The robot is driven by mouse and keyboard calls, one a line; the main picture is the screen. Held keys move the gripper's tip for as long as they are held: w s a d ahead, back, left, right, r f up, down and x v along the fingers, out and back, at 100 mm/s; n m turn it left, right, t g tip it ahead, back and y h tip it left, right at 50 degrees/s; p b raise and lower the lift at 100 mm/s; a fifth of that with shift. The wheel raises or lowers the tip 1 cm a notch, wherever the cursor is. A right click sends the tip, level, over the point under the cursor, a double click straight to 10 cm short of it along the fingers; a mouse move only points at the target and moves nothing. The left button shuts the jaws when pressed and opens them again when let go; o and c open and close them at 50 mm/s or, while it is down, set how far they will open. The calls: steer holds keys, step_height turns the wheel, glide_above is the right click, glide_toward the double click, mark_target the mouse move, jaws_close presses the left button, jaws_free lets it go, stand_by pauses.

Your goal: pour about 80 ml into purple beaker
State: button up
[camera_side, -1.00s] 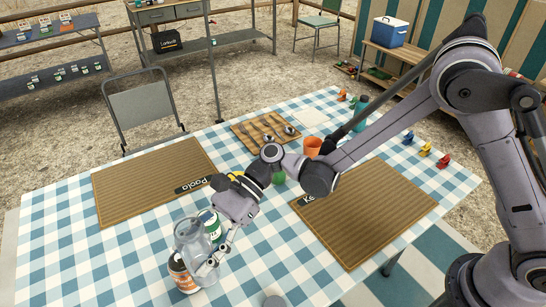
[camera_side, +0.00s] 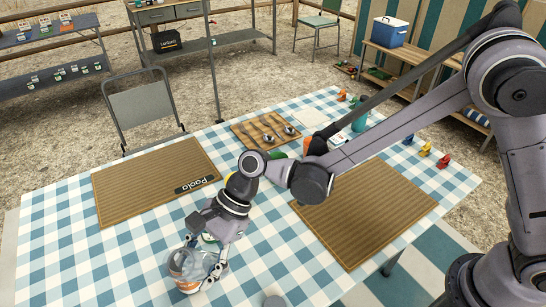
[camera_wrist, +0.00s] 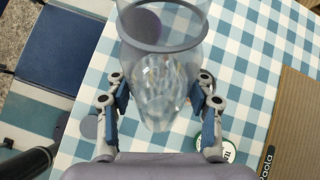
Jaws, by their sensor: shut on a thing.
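My gripper (camera_wrist: 160,108) is shut on a clear, see-through vessel with a wide rim (camera_wrist: 160,48), one finger on each side. In the side view the vessel (camera_side: 183,262) shows at the table's near left, beside my gripper (camera_side: 208,268). An orange-labelled jar (camera_side: 187,286) shows behind or through the clear wall; I cannot tell whether they touch. A dark round shape shows through the vessel in the wrist view. I cannot tell how much liquid the vessel holds or its exact tilt. I cannot make out a purple beaker in either view.
A green and white can lid (camera_wrist: 227,150) sits near my gripper. A grey disc (camera_side: 273,301) lies near the front edge of the checked tablecloth (camera_side: 120,258). Brown mats (camera_side: 140,185) lie left and right. A wooden board with spoons (camera_side: 265,130) is farther back.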

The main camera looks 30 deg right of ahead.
steer(key=shift+s+a+f, duration=0.1)
steer(key=shift+a+f, duration=0.05)
steer(key=shift+f, duration=0.25)
steer(key=shift+s+a+f+t+h, duration=0.1)
steer(key=shift+t+h, duration=0.15)
steer(key=shift+h, duration=0.2)
steer(key=shift+s+a+f+t+h, duration=0.1)
steer(key=shift+t+h, duration=0.15)
steer(key=shift+h, duration=0.2)
steer(key=shift+w+d+f+n+t+h, duration=0.2)
steer(key=shift+t+h, duration=0.2)
steer(key=shift+h, duration=0.3)
steer(key=shift+w+d+f+n+t+h, duration=0.1)
steer(key=shift+d+f+n+t+h, duration=0.1)
steer(key=shift+t+h, duration=0.35)
steer(key=shift+w+d+f+t+h, duration=0.1)
steer(key=shift+t+h, duration=0.25)
steer(key=shift+h, duration=0.45)
steer(key=shift+d+f+t+h, duration=0.1)
steer(key=shift+t+h, duration=0.2)
steer(key=shift+h, duration=0.45)
steer(key=shift+a+n+h, duration=0.15)
steer(key=shift+n+h, duration=0.15)
steer(key=shift+h, duration=0.1)
steer(key=shift+s+a+f+t+h, duration=0.1)
steer(key=shift+s+a+t+h, duration=0.15)
steer(key=shift+t+h, duration=0.2)
steer(key=shift+s+a+f+t+h, duration=0.1)
steer(key=shift+t+h, duration=0.45)
steer(key=shift+h, duration=0.1)
